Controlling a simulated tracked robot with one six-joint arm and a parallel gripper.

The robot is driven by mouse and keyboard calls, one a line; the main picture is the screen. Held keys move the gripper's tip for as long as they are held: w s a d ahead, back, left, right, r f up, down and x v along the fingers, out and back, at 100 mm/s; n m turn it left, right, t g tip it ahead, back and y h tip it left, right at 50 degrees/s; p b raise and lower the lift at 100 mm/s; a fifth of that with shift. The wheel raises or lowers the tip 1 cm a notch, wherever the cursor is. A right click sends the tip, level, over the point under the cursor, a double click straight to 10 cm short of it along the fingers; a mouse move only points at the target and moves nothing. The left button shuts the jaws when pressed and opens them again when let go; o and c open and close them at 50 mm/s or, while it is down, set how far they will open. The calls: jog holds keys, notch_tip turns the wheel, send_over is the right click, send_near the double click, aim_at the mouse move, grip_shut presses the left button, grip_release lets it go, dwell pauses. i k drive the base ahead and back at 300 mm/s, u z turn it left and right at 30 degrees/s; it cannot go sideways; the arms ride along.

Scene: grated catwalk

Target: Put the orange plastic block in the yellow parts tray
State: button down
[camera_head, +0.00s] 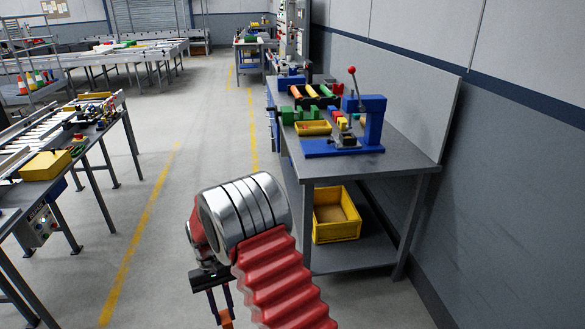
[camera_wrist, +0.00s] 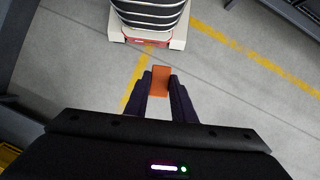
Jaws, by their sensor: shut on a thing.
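The orange plastic block (camera_wrist: 160,76) is held between the two dark fingers of my gripper (camera_wrist: 160,86) in the wrist view, above the grey floor. In the head view my gripper (camera_head: 221,304) hangs low in front of the workbench, and the block (camera_head: 227,321) shows partly at the bottom edge. A small yellow parts tray (camera_head: 313,133) sits on the workbench top, to the right of and beyond my gripper. What lies inside it is too small to tell.
A conveyor with a yellow box (camera_head: 45,165) runs along the left. The floor aisle between is clear.

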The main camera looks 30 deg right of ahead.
aim_at(320, 133)
jog(key=u, duration=0.15)
jog(key=i, duration=4.1)
jog(key=z, duration=0.05)
